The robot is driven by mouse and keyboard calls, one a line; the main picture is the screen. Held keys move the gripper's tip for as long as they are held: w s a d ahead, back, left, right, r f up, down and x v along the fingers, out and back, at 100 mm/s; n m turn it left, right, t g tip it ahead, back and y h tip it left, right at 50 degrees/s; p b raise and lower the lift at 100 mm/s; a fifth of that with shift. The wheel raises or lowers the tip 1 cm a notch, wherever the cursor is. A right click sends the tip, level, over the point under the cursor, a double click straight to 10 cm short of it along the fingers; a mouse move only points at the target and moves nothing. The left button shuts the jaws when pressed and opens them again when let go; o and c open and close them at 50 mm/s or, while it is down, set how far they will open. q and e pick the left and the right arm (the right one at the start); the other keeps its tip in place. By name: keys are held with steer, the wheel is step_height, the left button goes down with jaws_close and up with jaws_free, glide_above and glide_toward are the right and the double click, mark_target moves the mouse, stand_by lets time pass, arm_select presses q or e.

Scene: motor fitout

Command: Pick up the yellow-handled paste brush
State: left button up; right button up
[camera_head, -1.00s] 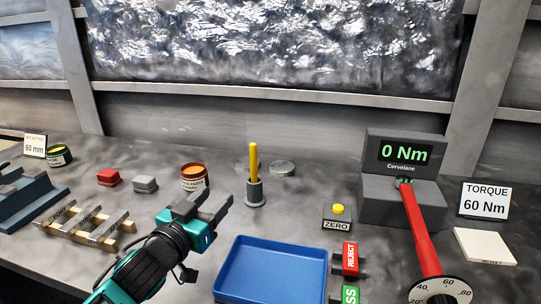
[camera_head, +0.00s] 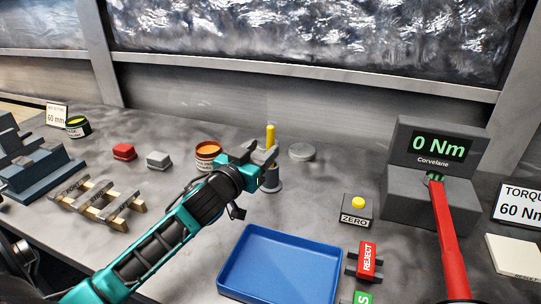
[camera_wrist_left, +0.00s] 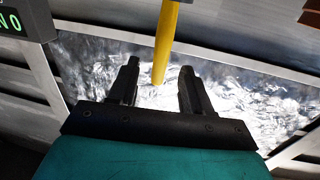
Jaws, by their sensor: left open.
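The yellow-handled paste brush (camera_head: 270,131) stands upright in a small grey holder (camera_head: 272,184) near the middle of the bench. My right gripper is not in view.
An orange-topped paste tin (camera_head: 208,155) stands left of the brush, and a round grey lid (camera_head: 301,152) lies to its right. A blue tray (camera_head: 282,246) is in front. A yellow ZERO button (camera_head: 358,202) and a torque tester (camera_head: 432,190) stand at right.

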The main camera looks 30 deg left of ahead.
mark_target(269, 144)
arm_select(q)
steer(key=shift+w+a+f, duration=0.1)
steer(key=shift+w+a, duration=0.05)
steer(key=shift+w, duration=1.2)
steer(key=shift+w+a, duration=0.1)
steer(key=shift+w, duration=1.2)
jaws_close()
